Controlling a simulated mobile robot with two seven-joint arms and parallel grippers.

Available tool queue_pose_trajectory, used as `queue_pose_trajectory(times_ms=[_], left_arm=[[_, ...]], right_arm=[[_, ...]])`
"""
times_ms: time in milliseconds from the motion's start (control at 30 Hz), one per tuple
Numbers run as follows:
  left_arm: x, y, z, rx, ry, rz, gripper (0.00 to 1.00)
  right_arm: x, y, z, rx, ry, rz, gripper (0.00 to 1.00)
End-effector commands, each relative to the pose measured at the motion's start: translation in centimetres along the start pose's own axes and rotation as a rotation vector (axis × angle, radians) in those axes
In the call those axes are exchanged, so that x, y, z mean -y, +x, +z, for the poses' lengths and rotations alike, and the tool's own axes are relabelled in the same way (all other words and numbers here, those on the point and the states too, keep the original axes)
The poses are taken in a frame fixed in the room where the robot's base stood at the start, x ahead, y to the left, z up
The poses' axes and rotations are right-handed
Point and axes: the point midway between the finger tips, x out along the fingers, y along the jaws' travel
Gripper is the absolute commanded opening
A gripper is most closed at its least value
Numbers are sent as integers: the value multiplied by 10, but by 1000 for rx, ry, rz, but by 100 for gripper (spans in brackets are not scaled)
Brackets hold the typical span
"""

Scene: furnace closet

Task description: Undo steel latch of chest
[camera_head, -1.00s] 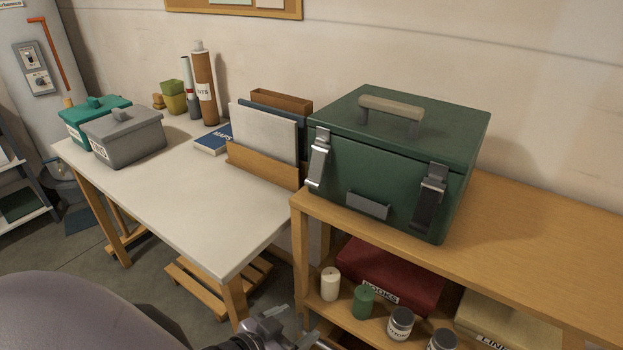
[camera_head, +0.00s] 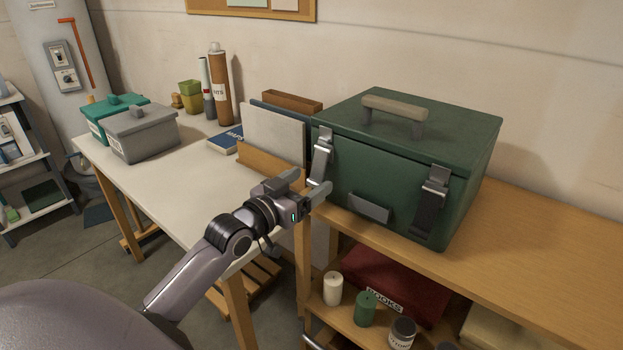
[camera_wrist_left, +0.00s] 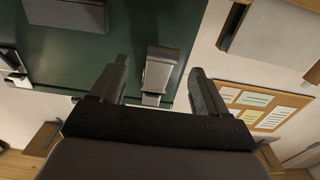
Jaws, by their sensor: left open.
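My left gripper (camera_head: 318,187) is open and empty, in front of the lower part of the left latch. In the left wrist view the left latch (camera_wrist_left: 160,70) shows between the two fingers (camera_wrist_left: 158,85), ahead of them; I cannot tell whether they touch it. My right gripper is not in view.
A white-topped table (camera_head: 175,185) left of the chest holds a grey box (camera_head: 142,137), a teal box (camera_head: 112,112) and a file holder (camera_head: 270,160) close to the chest. Candles and a red box (camera_head: 392,285) sit on the lower shelf. The shelf top right of the chest is clear.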

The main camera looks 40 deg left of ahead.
Motion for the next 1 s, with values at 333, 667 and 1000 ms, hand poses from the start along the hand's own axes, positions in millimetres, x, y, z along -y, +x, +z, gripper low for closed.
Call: queue_pose_trajectory(times_ms=[333, 667, 1000], left_arm=[[0, 20, 0, 0, 1, 0, 75], [0, 20, 1, 1, 1, 0, 39], [2, 19, 0, 5, 0, 0, 0]], right_arm=[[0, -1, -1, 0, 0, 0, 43], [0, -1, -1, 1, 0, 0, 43], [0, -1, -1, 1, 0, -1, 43]])
